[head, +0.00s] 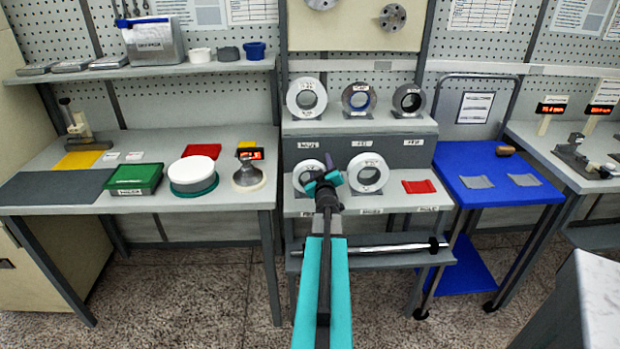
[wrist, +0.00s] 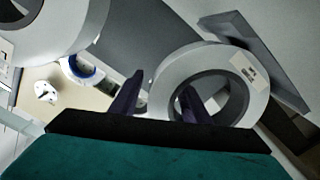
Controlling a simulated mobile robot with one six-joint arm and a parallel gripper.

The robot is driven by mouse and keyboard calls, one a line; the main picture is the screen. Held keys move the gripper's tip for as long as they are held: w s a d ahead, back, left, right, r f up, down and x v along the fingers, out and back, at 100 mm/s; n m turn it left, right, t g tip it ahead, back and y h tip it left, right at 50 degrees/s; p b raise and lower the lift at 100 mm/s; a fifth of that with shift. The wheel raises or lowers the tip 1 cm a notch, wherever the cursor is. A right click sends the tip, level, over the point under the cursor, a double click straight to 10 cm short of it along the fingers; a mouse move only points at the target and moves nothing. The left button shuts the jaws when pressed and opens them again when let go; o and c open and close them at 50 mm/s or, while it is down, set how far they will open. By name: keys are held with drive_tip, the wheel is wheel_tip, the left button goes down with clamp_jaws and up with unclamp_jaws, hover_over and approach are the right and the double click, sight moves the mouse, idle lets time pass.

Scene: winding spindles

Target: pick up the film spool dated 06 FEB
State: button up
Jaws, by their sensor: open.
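Two pale ring-shaped film spools stand on the lower shelf in the head view, one at left (head: 297,180) and one at right (head: 368,161). My gripper (head: 324,180) is between them, overlapping the left one. In the wrist view my gripper (wrist: 162,84) is open. One dark finger shows in front of the hole of a white labelled spool (wrist: 255,75), the other beyond its left rim. I cannot tell whether they touch it. Upper-shelf spools are white (head: 293,98), grey with blue (head: 358,86) and dark grey (head: 400,100). Label dates are too small to read.
A second pale spool (wrist: 50,45) is close at upper left in the wrist view. A red cloth (head: 418,187) lies on the lower shelf to the right. A metal bar (head: 370,249) runs across below it. A blue cart (head: 500,160) stands at right.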

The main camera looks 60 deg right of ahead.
idle(0.5)
clamp_jaws()
drive_tip(key=shift+r, duration=0.15)
drive_tip(key=shift+r, duration=0.45)
drive_tip(key=s+a+r+p, duration=0.2)
drive_tip(key=s+p, duration=0.3)
drive_tip(key=s, duration=0.2)
drive_tip(key=s+a+r+p, duration=0.2)
drive_tip(key=s+a+p, duration=0.1)
drive_tip(key=s+p, duration=0.3)
drive_tip(key=shift+s+a, duration=0.3)
drive_tip(key=shift+s, duration=0.6)
